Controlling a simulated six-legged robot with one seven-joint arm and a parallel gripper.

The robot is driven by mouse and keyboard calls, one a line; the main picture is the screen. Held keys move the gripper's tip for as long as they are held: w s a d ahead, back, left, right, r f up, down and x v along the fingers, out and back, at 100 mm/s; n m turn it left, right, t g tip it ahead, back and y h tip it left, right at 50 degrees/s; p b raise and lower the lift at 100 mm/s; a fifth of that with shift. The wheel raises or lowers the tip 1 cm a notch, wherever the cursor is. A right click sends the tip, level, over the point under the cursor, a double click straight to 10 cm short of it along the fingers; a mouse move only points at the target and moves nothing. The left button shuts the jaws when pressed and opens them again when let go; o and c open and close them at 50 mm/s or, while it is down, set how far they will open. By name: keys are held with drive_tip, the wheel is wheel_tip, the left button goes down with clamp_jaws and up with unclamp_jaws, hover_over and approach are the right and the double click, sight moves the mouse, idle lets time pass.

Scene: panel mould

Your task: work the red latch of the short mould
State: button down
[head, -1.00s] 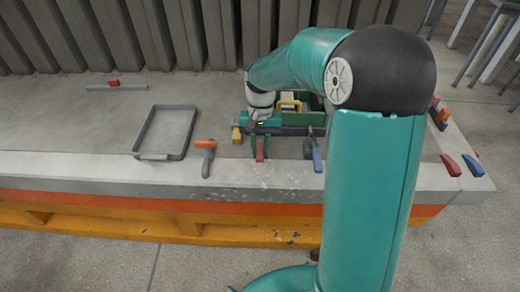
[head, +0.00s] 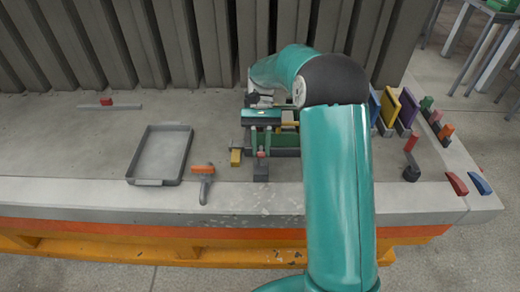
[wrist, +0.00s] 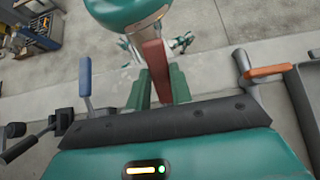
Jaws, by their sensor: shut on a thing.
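In the head view my gripper (head: 260,141) points down at the front of the green short mould (head: 286,140). Its two green fingers are shut on the red latch (head: 261,154), which shows between them above a dark grey base. In the wrist view the red latch (wrist: 155,62) stands between the green fingers (wrist: 160,88). The latch's lower end is hidden by my gripper's dark edge. My gripper and arm cover much of the mould.
A yellow latch (head: 236,157) and an orange-handled lever (head: 203,169) stand to the left. A grey tray (head: 130,168) lies farther left. A blue handle (wrist: 85,76) shows in the wrist view. Coloured panels (head: 400,110) stand at the right. The table's left part is mostly clear.

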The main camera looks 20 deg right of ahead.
drive_tip(key=shift+w+d+g, duration=0.2)
drive_tip(key=shift+w+g, duration=0.2)
drive_tip(key=shift+w, duration=0.05)
drive_tip(key=c, duration=1.2)
unclamp_jaws()
drive_tip(key=shift+c, duration=0.2)
drive_tip(key=shift+s+r, duration=0.1)
